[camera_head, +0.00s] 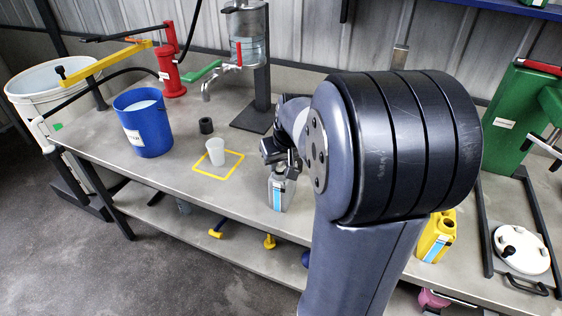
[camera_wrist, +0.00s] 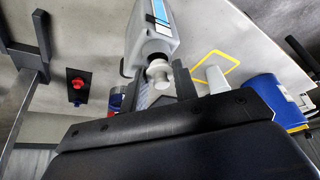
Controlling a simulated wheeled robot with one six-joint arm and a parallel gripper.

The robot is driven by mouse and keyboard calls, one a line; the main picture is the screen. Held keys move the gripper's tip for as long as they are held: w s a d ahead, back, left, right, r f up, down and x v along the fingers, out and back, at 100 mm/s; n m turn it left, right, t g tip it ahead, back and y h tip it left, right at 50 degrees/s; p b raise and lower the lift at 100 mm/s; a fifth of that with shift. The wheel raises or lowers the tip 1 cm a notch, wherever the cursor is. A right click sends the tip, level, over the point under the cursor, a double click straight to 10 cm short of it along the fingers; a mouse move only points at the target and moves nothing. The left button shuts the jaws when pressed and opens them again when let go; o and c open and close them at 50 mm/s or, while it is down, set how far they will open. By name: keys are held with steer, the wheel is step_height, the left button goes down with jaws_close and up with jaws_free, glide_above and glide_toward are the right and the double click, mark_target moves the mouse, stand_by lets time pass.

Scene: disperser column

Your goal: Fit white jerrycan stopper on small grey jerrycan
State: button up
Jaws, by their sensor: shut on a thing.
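The small grey jerrycan (camera_head: 288,196) has a blue and white label and stands upright on the bench, under my gripper (camera_head: 280,158). In the wrist view the jerrycan (camera_wrist: 140,40) appears upside down, its dark neck facing my gripper. The white jerrycan stopper (camera_wrist: 158,72) is between the fingers of my gripper (camera_wrist: 160,88), which is shut on it. The stopper is at the jerrycan's mouth, roughly in line with it. I cannot tell whether it touches the neck or is seated. The stopper cannot be made out in the head view.
A blue bucket (camera_head: 148,140) is farther left. A dispenser stand (camera_head: 262,85) rises behind. A yellow jerrycan (camera_head: 436,238) stands to the right, past my arm.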

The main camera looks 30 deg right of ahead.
steer(key=shift+f+b, duration=0.45)
steer(key=shift+f, duration=0.1)
steer(key=shift+r, duration=0.2)
steer(key=shift+r+p, duration=0.4)
steer(key=shift+p, duration=0.1)
steer(key=shift+d, duration=0.15)
stand_by(0.4)
steer(key=shift+f+b, duration=0.5)
steer(key=shift+f, duration=0.1)
stand_by(0.8)
steer(key=shift+r, duration=0.15)
steer(key=shift+r+p, duration=0.45)
